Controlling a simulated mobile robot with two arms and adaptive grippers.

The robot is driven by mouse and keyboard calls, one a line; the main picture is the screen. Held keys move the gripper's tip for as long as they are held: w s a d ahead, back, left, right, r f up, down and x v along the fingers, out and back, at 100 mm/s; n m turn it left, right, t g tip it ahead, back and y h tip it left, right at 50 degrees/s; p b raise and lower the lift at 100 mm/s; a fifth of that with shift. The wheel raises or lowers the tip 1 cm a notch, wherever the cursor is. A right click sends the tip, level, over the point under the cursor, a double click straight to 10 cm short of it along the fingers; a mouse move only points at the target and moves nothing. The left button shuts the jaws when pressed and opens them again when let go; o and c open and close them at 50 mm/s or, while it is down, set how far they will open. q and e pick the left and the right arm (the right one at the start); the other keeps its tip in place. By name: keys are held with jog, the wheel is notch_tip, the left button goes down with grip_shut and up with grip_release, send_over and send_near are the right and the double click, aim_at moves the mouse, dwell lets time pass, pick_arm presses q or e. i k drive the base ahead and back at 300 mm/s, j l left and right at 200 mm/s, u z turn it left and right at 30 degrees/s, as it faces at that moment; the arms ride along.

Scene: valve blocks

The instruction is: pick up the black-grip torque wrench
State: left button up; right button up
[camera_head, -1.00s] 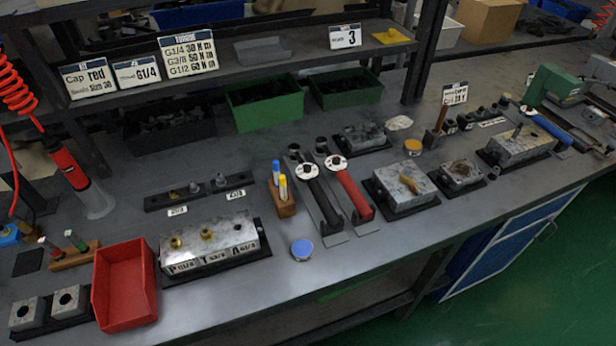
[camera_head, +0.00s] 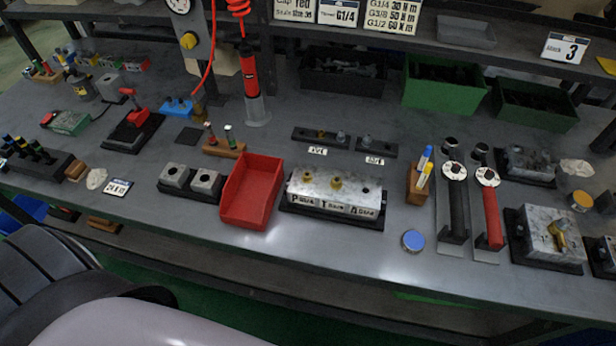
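The black-grip torque wrench (camera_head: 458,205) lies on the bench at the right of the head view, its round white dial head at the far end and its black grip toward the front edge. It rests on a grey plate-like holder. A red-grip torque wrench (camera_head: 491,208) lies parallel just to its right, apart from it. Neither of my grippers shows in the head view, and nothing touches the black-grip wrench.
A wooden marker holder (camera_head: 416,187) stands left of the wrenches, with a blue-lidded tin (camera_head: 413,241) in front. A valve block (camera_head: 333,193) and red bin (camera_head: 251,192) are further left. Another block (camera_head: 546,236) stands right. Green bins (camera_head: 443,86) are behind.

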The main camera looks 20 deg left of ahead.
aim_at(458, 234)
jog(key=k+l+u, duration=0.2)
jog(key=u, duration=0.2)
jog(key=k+l+u, duration=0.25)
jog(key=u, duration=0.15)
